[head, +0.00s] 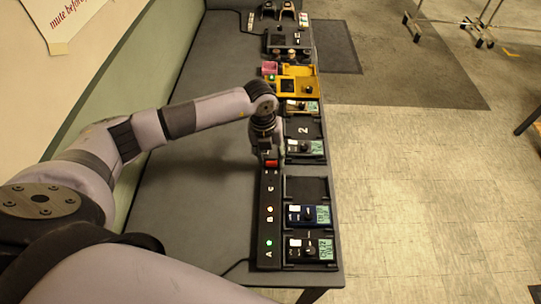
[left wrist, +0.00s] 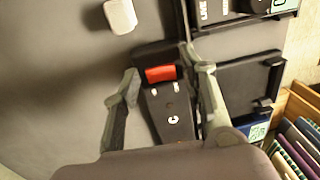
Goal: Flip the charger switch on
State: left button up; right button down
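The charger is a long black strip (head: 269,225) on the bench, marked A, B and C. Its red switch (head: 271,163) is at the far end, just past the C mark; it also shows in the left wrist view (left wrist: 160,74). My left gripper (head: 267,152) is over that end, pointing down. In the left wrist view its two fingers are spread, one on each side of the switch, with nothing between them but the charger below. I cannot tell whether a finger touches it, or which way the switch is tilted. My right gripper is out of view.
Black cradles holding blue and black meters (head: 308,215) line the bench's right side. A yellow unit (head: 298,82) stands farther back. A white object (left wrist: 120,15) lies near the switch.

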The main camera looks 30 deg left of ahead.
aim_at(266, 162)
pick_arm(q)
jog(key=shift+o, duration=0.6)
jog(key=shift+r, duration=0.15)
notch_tip(266, 162, up, 12)
jog(key=a, duration=0.1)
jog(key=shift+s+f, duration=0.2)
jog(key=shift+s, duration=0.1)
jog(key=shift+a, duration=0.1)
